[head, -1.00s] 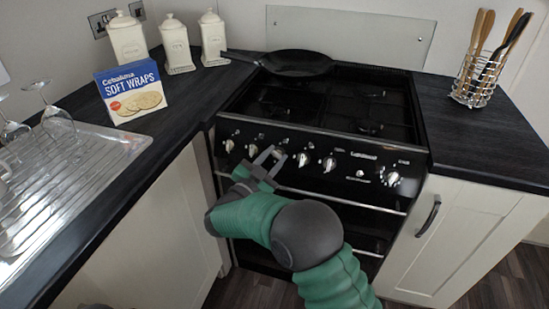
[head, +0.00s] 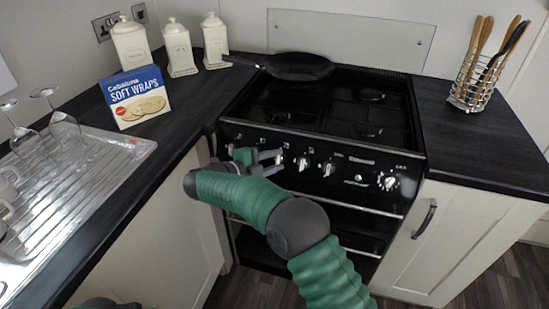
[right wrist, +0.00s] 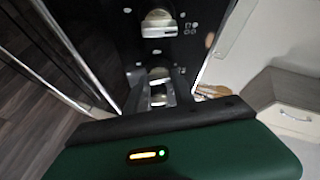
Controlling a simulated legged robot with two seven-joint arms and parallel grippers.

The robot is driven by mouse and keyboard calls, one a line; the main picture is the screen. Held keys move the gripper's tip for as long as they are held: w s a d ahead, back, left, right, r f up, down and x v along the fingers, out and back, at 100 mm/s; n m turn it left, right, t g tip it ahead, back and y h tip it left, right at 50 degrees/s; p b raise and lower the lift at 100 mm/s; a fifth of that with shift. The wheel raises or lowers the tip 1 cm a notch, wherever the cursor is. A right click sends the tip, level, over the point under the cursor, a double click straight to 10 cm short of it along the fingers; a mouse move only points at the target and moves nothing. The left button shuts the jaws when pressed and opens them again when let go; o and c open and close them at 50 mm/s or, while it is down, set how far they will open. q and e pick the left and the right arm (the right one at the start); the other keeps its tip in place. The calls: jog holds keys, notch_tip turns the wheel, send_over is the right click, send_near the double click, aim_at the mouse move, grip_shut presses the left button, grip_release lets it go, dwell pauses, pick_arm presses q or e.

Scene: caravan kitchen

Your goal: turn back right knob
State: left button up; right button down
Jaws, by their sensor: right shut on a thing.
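The black stove front (head: 345,197) has a row of silver knobs. My right gripper (head: 273,157) reaches the left half of the row, its fingers pointing right along the panel. It is shut on a stove knob (right wrist: 158,73), which my gripper (right wrist: 160,92) partly hides in the right wrist view. Another knob (head: 303,162) is just right of my fingertips; more knobs (head: 327,168) and (head: 388,181) sit farther right. I cannot read the marks that tell which burner each knob serves. My left gripper is not in view.
A black pan (head: 298,66) sits on the back of the hob. An oven handle bar (head: 345,204) runs below the knobs. A soft wraps box (head: 137,97) and white canisters (head: 180,48) stand on the left counter, and a utensil rack (head: 472,88) on the right.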

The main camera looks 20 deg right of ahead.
jog(key=shift+a+f+m+g+y+p, duration=0.1)
jog(key=shift+f+m+g+y+p, duration=0.2)
jog(key=shift+m, duration=0.6)
jog(key=c, duration=1.1)
grip_release()
jog(key=shift+r, duration=0.3)
jog(key=p+v, duration=0.3)
jog(key=v, duration=1.3)
jog(key=shift+a+r+p, duration=0.15)
jog(key=shift+a+p, duration=0.15)
jog(key=shift+a, duration=0.1)
